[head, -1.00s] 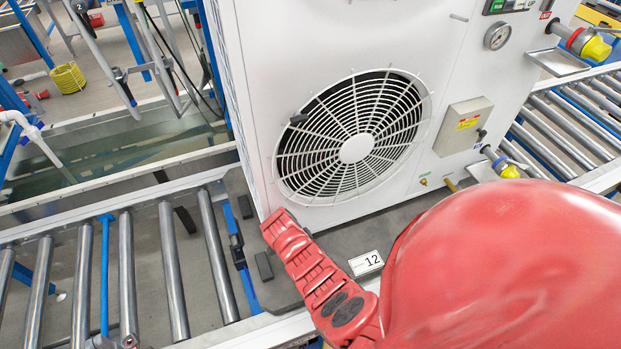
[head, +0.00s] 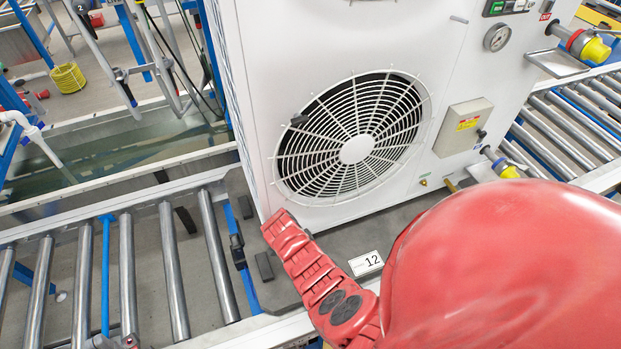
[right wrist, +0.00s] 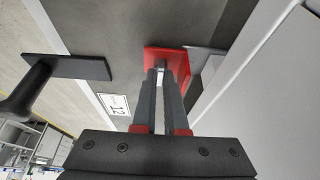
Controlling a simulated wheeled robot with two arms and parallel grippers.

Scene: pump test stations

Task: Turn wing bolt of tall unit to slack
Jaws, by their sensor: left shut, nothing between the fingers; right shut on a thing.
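The tall unit (head: 455,60) is a white cabinet with a round fan grille, standing on a dark grey pallet (head: 335,240). My right gripper (right wrist: 162,75) is low beside the unit in the right wrist view. Its grey fingers are shut on a red piece, the wing bolt (right wrist: 153,56), close to the unit's base. The fingers cover part of the bolt, so its exact angle is unclear. My red arm hides this grip in the head view. Only a small part of my left gripper (head: 115,342) shows at the lower left edge, shut and empty, away from the unit.
A label reading 12 (head: 367,263) is on the pallet, near the right gripper. A dark flat piece with a rounded handle (right wrist: 65,67) lies left of it in the wrist view. Roller conveyors (head: 170,270) run on both sides. Yellow-capped fittings (head: 597,48) stick out at the right.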

